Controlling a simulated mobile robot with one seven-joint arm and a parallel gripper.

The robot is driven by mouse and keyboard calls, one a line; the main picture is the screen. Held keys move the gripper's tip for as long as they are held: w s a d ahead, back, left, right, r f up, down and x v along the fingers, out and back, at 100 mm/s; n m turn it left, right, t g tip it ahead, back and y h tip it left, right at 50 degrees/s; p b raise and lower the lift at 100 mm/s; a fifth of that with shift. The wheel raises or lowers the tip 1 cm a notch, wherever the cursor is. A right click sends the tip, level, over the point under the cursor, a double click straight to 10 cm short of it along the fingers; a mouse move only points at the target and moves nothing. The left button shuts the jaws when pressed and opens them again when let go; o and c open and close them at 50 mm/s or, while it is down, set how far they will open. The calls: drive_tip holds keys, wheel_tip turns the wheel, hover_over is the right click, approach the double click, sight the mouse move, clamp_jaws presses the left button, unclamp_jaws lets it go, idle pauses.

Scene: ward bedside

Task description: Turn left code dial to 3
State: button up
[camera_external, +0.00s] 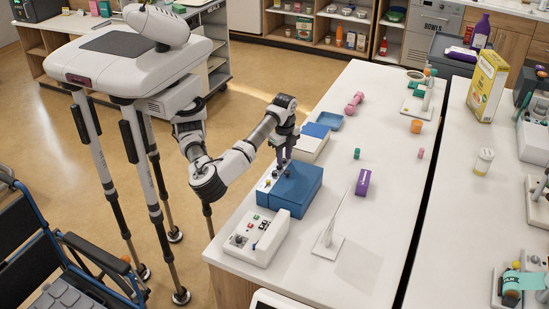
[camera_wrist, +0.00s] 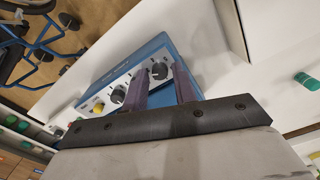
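A blue box (camera_external: 297,187) stands near the left edge of the white counter. Its white panel (camera_wrist: 141,74) carries two dark round dials with tick marks and a yellow button (camera_wrist: 98,108). One dial (camera_wrist: 160,71) lies between my fingertips in the wrist view. The other dial (camera_wrist: 118,95) sits just left of my left finger, on the yellow button's side. My gripper (camera_external: 282,171) points down at the panel, and its fingers (camera_wrist: 160,75) are apart. Whether either finger touches a dial, and the dial settings, cannot be told.
A white device with coloured buttons (camera_external: 258,238) stands in front of the box. A white stand (camera_external: 328,243) and a purple box (camera_external: 363,182) are to the right. A blue tray (camera_external: 330,120) and a pale case (camera_external: 310,146) lie behind. The counter's right middle is mostly clear.

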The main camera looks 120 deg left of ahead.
drive_tip(key=n+p, duration=0.3)
drive_tip(key=p, duration=0.1)
drive_tip(key=shift+r+n+p, duration=0.35)
drive_tip(key=shift+n, duration=0.05)
drive_tip(key=shift+r, duration=0.1)
wheel_tip(320, 180, up, 13)
drive_tip(key=b, duration=0.2)
drive_tip(key=s+a+r+n+g+y, duration=0.1)
drive_tip(key=s+a+g+y, duration=0.1)
drive_tip(key=s+a, duration=0.5)
drive_tip(key=s+a+r+n+g+y+p, duration=0.1)
drive_tip(key=s+a+g, duration=0.4)
drive_tip(key=a, duration=0.8)
drive_tip(key=s+r+n, duration=0.1)
drive_tip(key=s, duration=0.1)
drive_tip(key=shift+s+r+n+y, duration=0.3)
drive_tip(key=shift+s+y, duration=0.05)
drive_tip(key=shift+y, duration=0.05)
